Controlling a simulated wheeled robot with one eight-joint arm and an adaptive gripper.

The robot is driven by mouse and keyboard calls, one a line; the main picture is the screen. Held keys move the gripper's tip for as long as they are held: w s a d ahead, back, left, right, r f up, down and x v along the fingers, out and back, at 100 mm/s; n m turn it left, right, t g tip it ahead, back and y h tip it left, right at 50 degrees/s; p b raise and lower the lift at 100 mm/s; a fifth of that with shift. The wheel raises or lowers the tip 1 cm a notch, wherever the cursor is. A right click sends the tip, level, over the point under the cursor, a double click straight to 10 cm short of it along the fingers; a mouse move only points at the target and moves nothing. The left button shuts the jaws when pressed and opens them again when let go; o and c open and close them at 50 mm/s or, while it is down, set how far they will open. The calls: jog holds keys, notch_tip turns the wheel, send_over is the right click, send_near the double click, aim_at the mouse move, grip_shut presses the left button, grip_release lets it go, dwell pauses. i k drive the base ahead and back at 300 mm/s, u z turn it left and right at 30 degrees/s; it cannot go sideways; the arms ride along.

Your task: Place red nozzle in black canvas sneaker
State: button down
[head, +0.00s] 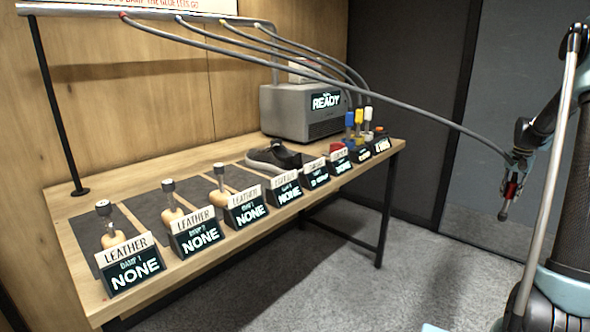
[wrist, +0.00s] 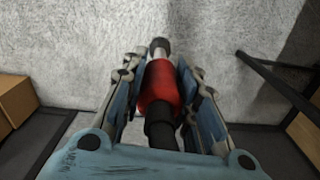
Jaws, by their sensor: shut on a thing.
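My gripper (head: 514,178) is shut on the red nozzle (wrist: 159,88), with a finger on each side of its red body. The nozzle also shows in the head view (head: 510,190), pointing down, clear of the bench on its right and above the carpet. A grey hose runs from the nozzle to the rail above the bench. The black sneaker (head: 272,157) with a pale sole lies on the bench near the grey machine. My gripper is far to the right of it. I cannot tell the sneaker's material.
The wooden bench (head: 190,152) bears several label signs and several shoe-form stands. A grey machine reading READY (head: 290,112) stands at the back. Yellow, blue and white nozzles (head: 359,118) stand at the right end. Several hoses hang from the rail (head: 120,10). Carpet between bench and arm is clear.

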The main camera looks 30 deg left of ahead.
aim_at(289, 168)
jog(key=u, duration=0.05)
jog(key=k, duration=1.35)
jog(key=u, duration=0.95)
jog(key=i, duration=0.45)
jog(key=z, duration=0.1)
